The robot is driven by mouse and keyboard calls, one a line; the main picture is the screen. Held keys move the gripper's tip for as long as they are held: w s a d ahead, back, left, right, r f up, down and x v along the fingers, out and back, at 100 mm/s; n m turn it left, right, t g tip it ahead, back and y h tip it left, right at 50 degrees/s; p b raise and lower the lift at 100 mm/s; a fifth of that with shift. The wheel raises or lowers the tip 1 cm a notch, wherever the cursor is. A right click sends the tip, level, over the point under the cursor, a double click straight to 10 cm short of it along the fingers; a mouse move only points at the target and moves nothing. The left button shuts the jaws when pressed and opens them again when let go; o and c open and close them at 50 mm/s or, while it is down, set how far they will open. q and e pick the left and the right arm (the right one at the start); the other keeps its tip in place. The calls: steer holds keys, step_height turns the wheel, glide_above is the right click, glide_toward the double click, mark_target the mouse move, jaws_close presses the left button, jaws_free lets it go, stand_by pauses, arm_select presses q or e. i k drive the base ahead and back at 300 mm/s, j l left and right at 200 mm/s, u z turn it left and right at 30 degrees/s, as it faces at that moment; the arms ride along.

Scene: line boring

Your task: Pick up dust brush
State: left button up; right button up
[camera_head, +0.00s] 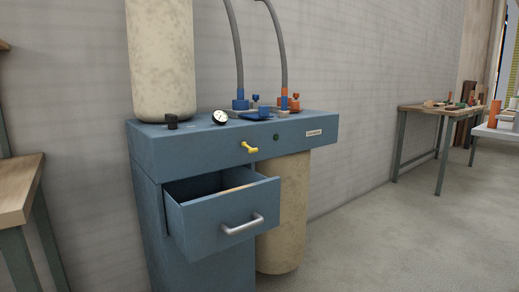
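No dust brush can be made out with certainty in the head view. A blue cabinet drawer (222,222) with a silver handle (243,224) stands pulled out. A thin tan strip (238,188) shows inside it near the right side; I cannot tell what it is. The rest of the drawer's inside is dark and partly hidden by its front. Neither of my grippers is in view.
The blue cabinet top (190,128) carries a cream cylinder, a gauge (220,117) and hose fittings. A yellow lever (249,147) sticks out above the drawer. A wooden bench (18,188) stands at left. Open floor (400,250) lies at right.

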mark_target(284, 112)
steer(key=i+l+u, duration=0.25)
steer(key=i, duration=0.15)
steer(key=i+l+u, duration=0.25)
steer(key=i, duration=0.2)
steer(key=i+l+u, duration=0.3)
steer(key=l, duration=0.35)
steer(key=i+l+u, duration=0.3)
steer(key=l, duration=0.45)
steer(key=i+l+u, duration=0.15)
steer(key=l, duration=0.25)
steer(key=i+l+u, duration=0.15)
steer(key=l, duration=0.25)
steer(key=l+u, duration=0.2)
steer(key=l, duration=0.4)
steer(key=l+u, duration=0.2)
steer(key=l, duration=0.35)
steer(key=k+l+u, duration=0.2)
steer(key=l, duration=0.35)
steer(key=l+u, duration=0.25)
steer(key=l, duration=0.35)
